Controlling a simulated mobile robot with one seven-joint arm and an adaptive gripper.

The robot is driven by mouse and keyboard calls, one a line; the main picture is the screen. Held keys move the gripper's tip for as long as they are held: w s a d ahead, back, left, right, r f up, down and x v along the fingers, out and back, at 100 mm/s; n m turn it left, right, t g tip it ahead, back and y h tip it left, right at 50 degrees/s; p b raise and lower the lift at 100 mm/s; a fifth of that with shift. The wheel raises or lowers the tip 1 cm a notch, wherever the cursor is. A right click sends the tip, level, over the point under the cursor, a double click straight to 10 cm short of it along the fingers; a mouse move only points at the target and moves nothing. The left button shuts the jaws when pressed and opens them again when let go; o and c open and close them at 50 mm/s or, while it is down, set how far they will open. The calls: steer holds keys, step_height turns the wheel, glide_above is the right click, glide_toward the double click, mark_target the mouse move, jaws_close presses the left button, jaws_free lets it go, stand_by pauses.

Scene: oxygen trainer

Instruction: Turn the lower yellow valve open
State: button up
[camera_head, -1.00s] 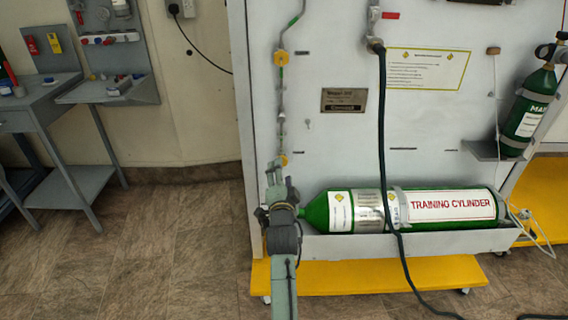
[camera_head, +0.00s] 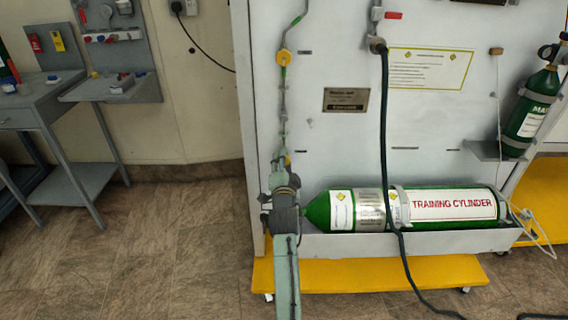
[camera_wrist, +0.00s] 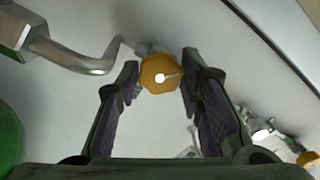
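The lower yellow valve (camera_wrist: 160,73) is a lobed orange-yellow knob with a pale pointer mark, on a metal pipe against the white panel. In the head view only a small part of it (camera_head: 287,160) shows above my gripper (camera_head: 280,168). In the wrist view my gripper (camera_wrist: 161,72) is open, with one fingertip on each side of the knob. A narrow gap shows on the left; the right fingertip is very close, and I cannot tell if it touches.
The upper yellow valve (camera_head: 284,57) sits higher on the same pipe. A green training cylinder (camera_head: 450,208) lies in a tray right of my gripper. A dark hose (camera_head: 384,130) hangs down the panel. A grey workbench (camera_head: 50,105) stands at left.

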steer(key=c, duration=0.6)
steer(key=shift+c, duration=0.2)
steer(key=shift+n, duration=0.4)
steer(key=n, duration=1.3)
steer(key=shift+b, duration=0.4)
steer(key=o, duration=1.1)
steer(key=shift+o, duration=0.2)
steer(key=shift+s, duration=0.1)
